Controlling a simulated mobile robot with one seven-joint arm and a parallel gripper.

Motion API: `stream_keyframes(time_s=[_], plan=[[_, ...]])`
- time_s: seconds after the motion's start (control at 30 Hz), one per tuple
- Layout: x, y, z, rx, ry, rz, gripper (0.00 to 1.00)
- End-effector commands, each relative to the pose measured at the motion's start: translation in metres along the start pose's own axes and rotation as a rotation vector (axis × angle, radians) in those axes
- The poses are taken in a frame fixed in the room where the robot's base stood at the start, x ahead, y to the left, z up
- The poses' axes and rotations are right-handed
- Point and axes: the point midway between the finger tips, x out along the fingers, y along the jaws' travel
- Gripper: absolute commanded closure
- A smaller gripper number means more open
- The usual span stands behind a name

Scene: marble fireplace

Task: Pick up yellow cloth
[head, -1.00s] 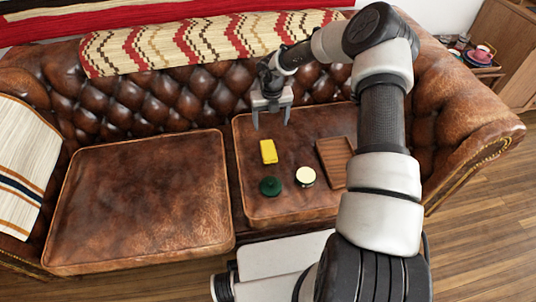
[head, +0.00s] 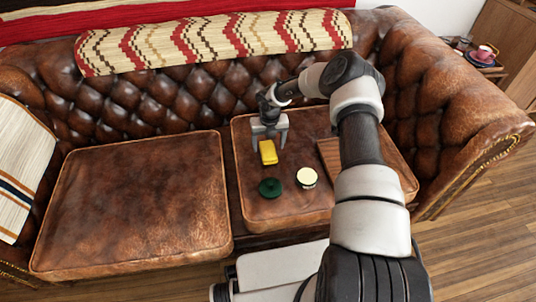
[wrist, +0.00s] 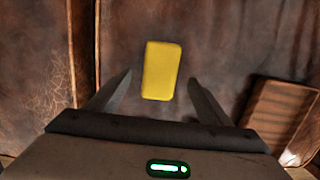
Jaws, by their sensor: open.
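The yellow cloth (head: 268,152) is a small folded block lying on the right seat cushion of the brown leather sofa. It also shows in the wrist view (wrist: 161,70), upright in the picture, just beyond and between the two fingers. My gripper (head: 268,145) is open and empty, pointing down over the far end of the cloth. In the wrist view the fingers (wrist: 160,88) stand apart on either side of the cloth's near end. I cannot tell the exact height of the fingertips above the cushion.
A dark green round object (head: 270,188) and a cream-topped round tin (head: 307,178) sit nearer on the same cushion. A brown wooden tray (head: 329,156) lies to the right, partly behind my arm. The left cushion (head: 140,200) is bare. The tufted backrest (head: 200,100) rises behind.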

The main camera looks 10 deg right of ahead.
Motion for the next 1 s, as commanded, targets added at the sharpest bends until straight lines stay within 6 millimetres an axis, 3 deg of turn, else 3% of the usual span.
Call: stream_keyframes(time_s=[0.03, 0.2, 0.5, 0.77, 1.0], plan=[[0.016, 0.001, 0.0, 0.001, 0.002, 0.001, 0.27], [0.034, 0.001, 0.002, -0.001, 0.001, 0.0, 0.27], [0.036, 0.001, 0.003, -0.001, 0.0, 0.0, 0.27], [0.036, 0.001, 0.002, 0.0, 0.001, 0.0, 0.71], [0.035, 0.001, 0.003, 0.0, 0.0, 0.0, 0.72]])
